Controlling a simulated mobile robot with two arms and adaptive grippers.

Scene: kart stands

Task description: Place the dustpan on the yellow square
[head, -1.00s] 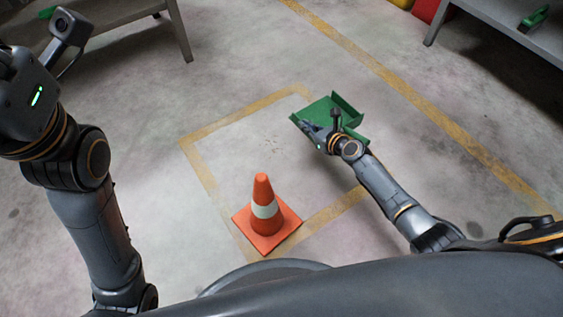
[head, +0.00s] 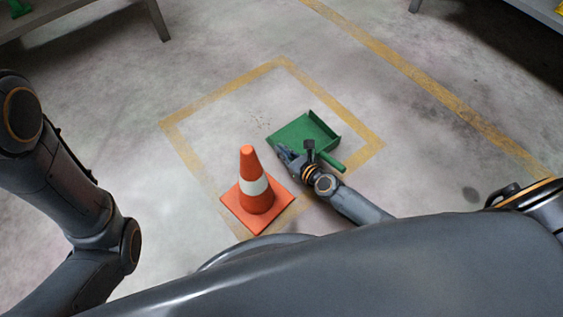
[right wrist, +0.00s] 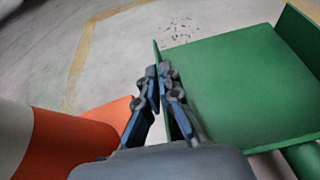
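The green dustpan (head: 305,132) is inside the outline of the yellow square (head: 222,92), near its right side, with its handle (head: 331,161) towards me. It looks level; I cannot tell whether it touches the floor. My right gripper (head: 284,152) is at its near left side. In the right wrist view the fingers (right wrist: 158,88) are closed together on the side wall of the dustpan (right wrist: 245,85). My left arm shows at the left, but its gripper is out of view.
An orange and white cone (head: 257,187) stands at the square's near edge, just left of my right gripper; it also shows in the right wrist view (right wrist: 65,145). A grey table (head: 95,8) is at the back left. The square's far left part is clear.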

